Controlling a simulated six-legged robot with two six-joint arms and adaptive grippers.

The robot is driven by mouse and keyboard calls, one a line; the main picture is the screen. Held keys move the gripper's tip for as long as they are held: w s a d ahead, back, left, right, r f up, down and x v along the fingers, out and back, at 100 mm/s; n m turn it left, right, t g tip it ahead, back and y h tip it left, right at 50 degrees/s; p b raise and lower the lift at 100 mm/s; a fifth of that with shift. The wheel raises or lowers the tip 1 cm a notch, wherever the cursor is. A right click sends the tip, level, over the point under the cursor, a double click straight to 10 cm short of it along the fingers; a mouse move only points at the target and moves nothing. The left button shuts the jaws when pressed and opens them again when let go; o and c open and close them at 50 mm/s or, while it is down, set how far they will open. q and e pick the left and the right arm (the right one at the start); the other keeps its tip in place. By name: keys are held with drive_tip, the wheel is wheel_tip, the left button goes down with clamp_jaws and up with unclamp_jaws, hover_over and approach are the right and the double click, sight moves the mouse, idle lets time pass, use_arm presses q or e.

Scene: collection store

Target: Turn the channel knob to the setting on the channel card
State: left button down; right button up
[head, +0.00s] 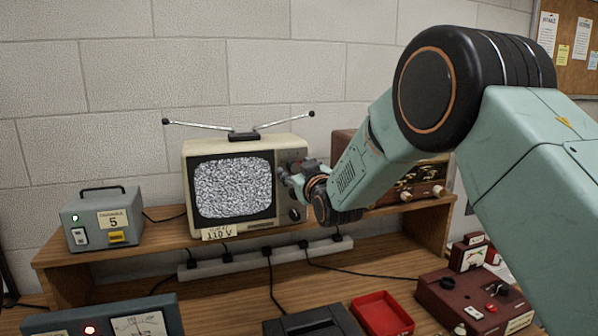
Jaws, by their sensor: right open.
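A cream television (245,146) stands on the wooden shelf, its screen (232,187) full of grey static. Its control panel is on the right side of its front. A lower dark knob (297,214) shows there; the upper part of the panel is largely hidden by my right gripper. A channel card (113,219) with a large 5 is on the grey box at the left. My right gripper (289,178) is open at the upper panel, its fingers close to the television's face. I cannot tell whether they touch or surround a knob. My left gripper is out of view.
A grey box (80,212) with a handle stands left of the television. A brown radio-like set (428,190) is behind my right arm. A power strip (215,268) runs below the shelf. A red tray (381,314), a dark red device (470,301) and meters occupy the bench.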

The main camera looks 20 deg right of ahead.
drive_tip(key=s, duration=1.2)
drive_tip(key=shift+d, duration=0.2)
drive_tip(key=s+f+g, duration=0.3)
drive_tip(key=s+f, duration=0.2)
drive_tip(key=f, duration=0.4)
drive_tip(key=s+f+m+g, duration=0.1)
drive_tip(key=s+f, duration=0.4)
drive_tip(key=f, duration=0.5)
drive_tip(key=s+f+m+g, duration=0.1)
drive_tip(key=s+f+g, duration=0.3)
drive_tip(key=f, duration=0.6)
drive_tip(key=shift+s+d+f+g, duration=0.2)
drive_tip(key=shift+s+g, duration=0.1)
drive_tip(key=shift+s, duration=0.1)
drive_tip(key=s+f+m+g, duration=0.1)
drive_tip(key=s+f+g, duration=0.3)
drive_tip(key=s, duration=0.7)
drive_tip(key=s+f+g, duration=0.3)
drive_tip(key=s+f, duration=0.2)
drive_tip(key=s, duration=0.5)
drive_tip(key=s+f+m+g, duration=0.1)
drive_tip(key=s+f+g, duration=0.3)
drive_tip(key=s, duration=0.7)
wheel_tip(320, 180, down, 18)
drive_tip(key=w+t+b, duration=0.1)
drive_tip(key=b, duration=1.6)
drive_tip(key=shift+t+h, duration=0.3)
